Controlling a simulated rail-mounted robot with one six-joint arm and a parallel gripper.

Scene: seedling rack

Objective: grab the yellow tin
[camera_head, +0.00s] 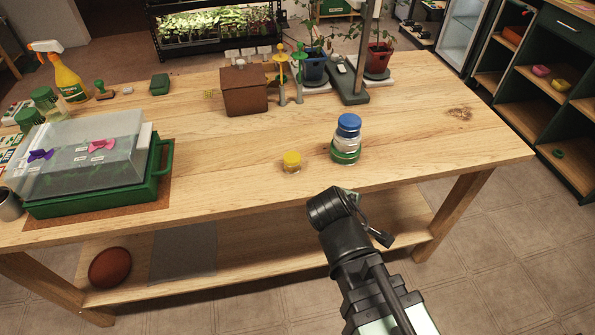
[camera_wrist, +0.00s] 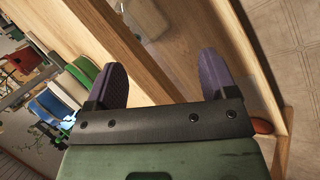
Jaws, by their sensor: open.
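The yellow tin (camera_head: 292,161) is a small, short, round pot with a yellow lid. It stands upright on the wooden table, near the front edge, in the head view. I cannot make it out in the wrist view. My gripper (camera_wrist: 162,62) is open and empty, with its two dark fingers spread apart in the wrist view. In the head view my arm's end is at the table's front edge, lower right of the tin and apart from it; the fingers are mostly hidden there.
A blue-lidded jar with a green band (camera_head: 347,140) stands right of the tin; it also shows in the wrist view (camera_wrist: 62,98). A green tray with a clear cover (camera_head: 160,170) is at left. A brown box (camera_head: 244,92) stands behind. Bare tabletop surrounds the tin.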

